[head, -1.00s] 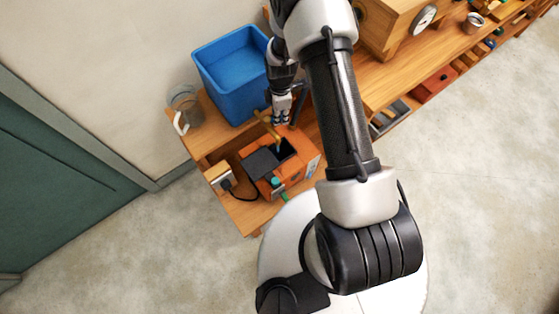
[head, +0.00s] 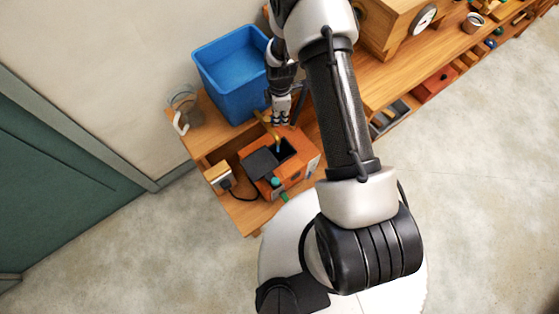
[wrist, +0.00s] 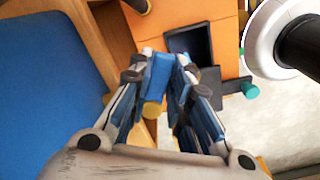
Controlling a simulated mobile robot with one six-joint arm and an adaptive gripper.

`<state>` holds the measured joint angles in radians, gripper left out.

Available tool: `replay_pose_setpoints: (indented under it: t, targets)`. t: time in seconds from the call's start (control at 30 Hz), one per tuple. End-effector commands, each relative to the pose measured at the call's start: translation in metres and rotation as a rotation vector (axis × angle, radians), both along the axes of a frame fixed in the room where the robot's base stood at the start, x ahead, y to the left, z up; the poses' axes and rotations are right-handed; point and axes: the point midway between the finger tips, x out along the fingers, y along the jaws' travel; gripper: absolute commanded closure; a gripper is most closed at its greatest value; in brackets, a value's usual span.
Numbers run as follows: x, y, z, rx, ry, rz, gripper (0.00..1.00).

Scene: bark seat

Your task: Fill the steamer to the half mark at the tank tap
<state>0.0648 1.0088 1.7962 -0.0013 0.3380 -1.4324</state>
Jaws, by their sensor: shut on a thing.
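The orange steamer (head: 293,177) stands on the bench end, its dark filling opening (head: 285,150) uncovered; it also shows in the wrist view (wrist: 226,40). The blue tank (head: 228,95) is behind it. Its brass tap (head: 266,120) reaches over the opening, with a thin bluish streak below the spout that looks like water. My gripper (head: 281,122) is at the tap, above the steamer. In the wrist view my gripper (wrist: 168,62) is shut on the tap's handle; the fingers mostly hide the grip. The water level and half mark cannot be read.
A clear jug with a white handle (head: 181,122) stands left of the tank. A wooden box with a plug (head: 217,175) and black cord is left of the steamer. A wooden cabinet with a dial (head: 395,25) stands right of my arm. The floor in front is clear.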

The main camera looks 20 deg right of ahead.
Motion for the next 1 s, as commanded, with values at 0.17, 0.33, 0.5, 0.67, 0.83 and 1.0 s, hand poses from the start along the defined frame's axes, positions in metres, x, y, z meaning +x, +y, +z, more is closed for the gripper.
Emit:
replay_pose_setpoints:
  t: [0.17, 0.33, 0.5, 0.67, 0.83, 1.0]
  targets:
    - [-0.009, 0.008, -0.001, -0.001, 0.003, -0.243, 0.99]
    - [-0.016, 0.016, -0.001, 0.000, -0.001, -0.491, 0.99]
    - [-0.023, 0.024, 0.000, 0.002, -0.004, -0.736, 0.99]
    - [-0.030, 0.030, 0.000, 0.001, -0.004, -0.961, 0.99]
    - [-0.034, 0.033, 0.001, 0.001, -0.003, -1.096, 0.99]
    - [-0.036, 0.033, 0.000, -0.001, 0.000, -1.111, 0.98]
